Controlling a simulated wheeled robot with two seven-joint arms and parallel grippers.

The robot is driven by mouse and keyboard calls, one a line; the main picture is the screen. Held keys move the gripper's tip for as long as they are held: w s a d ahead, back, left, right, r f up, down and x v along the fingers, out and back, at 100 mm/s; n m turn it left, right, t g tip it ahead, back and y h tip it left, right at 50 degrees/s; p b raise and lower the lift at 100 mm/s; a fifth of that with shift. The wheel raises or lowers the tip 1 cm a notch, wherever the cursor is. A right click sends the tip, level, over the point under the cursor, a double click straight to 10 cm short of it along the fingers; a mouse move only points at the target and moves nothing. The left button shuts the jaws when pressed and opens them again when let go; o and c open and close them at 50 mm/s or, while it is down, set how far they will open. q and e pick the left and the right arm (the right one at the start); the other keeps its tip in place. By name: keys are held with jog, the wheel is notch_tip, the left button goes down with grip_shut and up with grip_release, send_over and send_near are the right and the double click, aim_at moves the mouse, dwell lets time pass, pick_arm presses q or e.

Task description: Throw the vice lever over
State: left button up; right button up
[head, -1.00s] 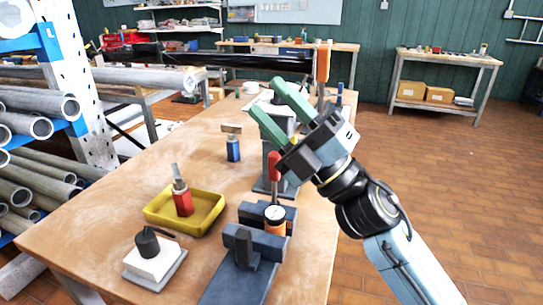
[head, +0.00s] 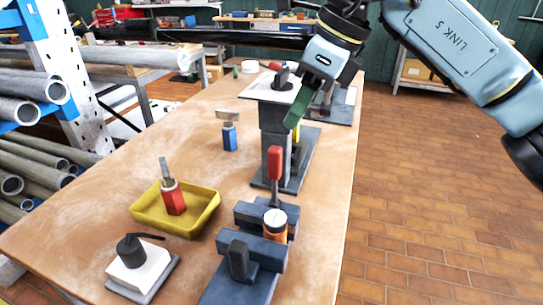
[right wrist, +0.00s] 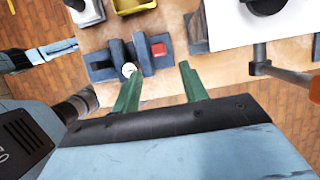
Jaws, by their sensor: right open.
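The dark blue-grey vice (head: 240,265) stands at the near edge of the table in the head view. Its lever has a red grip (head: 275,163) and stands upright. The red grip shows end-on from above in the right wrist view (right wrist: 158,49). An orange cylinder with a pale top (head: 275,226) sits at the vice jaws. My right gripper (head: 291,124) points down beyond and above the lever, with one green finger clear in the head view. In the right wrist view the gripper (right wrist: 160,86) has its green fingers apart and empty, not touching the lever.
A grey stand with a white top plate (head: 262,90) rises just behind the lever. Left of the vice are a yellow tray (head: 205,212) holding a red-handled tool, a blue-handled tool (head: 229,137), and a white block with a black top (head: 138,268). Pipe racks stand at far left.

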aim_at(277, 148)
jog(key=b+x, duration=0.2)
jog(key=x, duration=0.9)
jog(key=shift+a+f, duration=0.1)
jog(key=shift+a, duration=0.05)
pick_arm(q)
jog(key=w+d+r, duration=0.1)
jog(key=w+r, duration=0.2)
jog(key=r, duration=0.2)
jog(key=shift+w, duration=0.4)
pick_arm(e)
jog(key=shift+a+f, duration=0.2)
jog(key=shift+f, duration=0.25)
pick_arm(q)
jog(key=shift+d, duration=0.1)
pick_arm(e)
grip_shut()
